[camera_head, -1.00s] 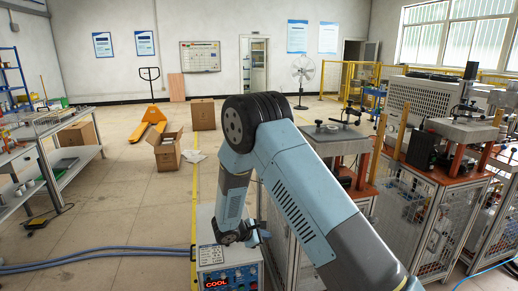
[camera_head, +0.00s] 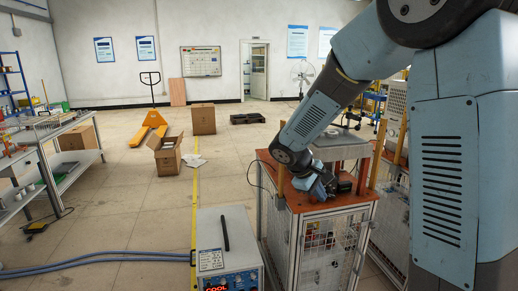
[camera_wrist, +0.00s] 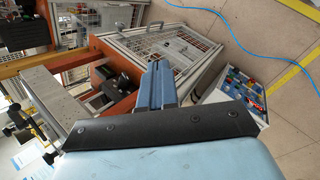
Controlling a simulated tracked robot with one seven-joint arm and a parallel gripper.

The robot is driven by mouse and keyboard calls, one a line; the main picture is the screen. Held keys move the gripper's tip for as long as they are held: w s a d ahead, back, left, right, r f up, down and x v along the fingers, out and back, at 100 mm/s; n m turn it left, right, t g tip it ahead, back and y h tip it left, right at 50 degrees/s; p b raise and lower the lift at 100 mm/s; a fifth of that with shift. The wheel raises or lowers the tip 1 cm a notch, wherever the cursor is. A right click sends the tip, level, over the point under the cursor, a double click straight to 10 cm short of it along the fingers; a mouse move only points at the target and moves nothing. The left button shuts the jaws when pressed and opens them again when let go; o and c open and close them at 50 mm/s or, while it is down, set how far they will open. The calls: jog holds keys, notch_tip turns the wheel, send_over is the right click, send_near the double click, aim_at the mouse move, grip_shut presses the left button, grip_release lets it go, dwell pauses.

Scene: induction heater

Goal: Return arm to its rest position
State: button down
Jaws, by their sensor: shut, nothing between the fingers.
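My arm is folded at the right of the head view, with its forearm reaching down and left. My gripper (camera_head: 322,188) hangs in front of the orange-topped workstation, near its top, in the head view; whether it touches anything there cannot be told. In the wrist view my gripper (camera_wrist: 158,82) shows its fingers together and empty. The white induction heater (camera_head: 228,245) stands at the bottom centre, with a black handle on top and a red "COOL" display. My gripper is above and to the right of it, apart from it.
The orange-topped workstation (camera_head: 330,205) with a mesh cage stands close by my gripper. A workbench (camera_head: 75,165) is at the left, and blue hoses (camera_head: 100,260) run to the heater. An open carton (camera_head: 167,155) and a yellow pallet jack (camera_head: 148,125) stand on open floor behind.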

jog(key=s+d+r+m+t+y, duration=0.1)
jog(key=s+d+r+m+y, duration=0.1)
jog(key=s+r, duration=0.5)
jog(key=s+d+r+m+t+y, duration=0.2)
jog(key=s+r+m, duration=0.4)
jog(key=s, duration=1.2)
jog(key=shift+s+d+r+m+y, duration=0.3)
jog(key=shift+d+r+m+y, duration=0.25)
jog(key=shift+y, duration=0.65)
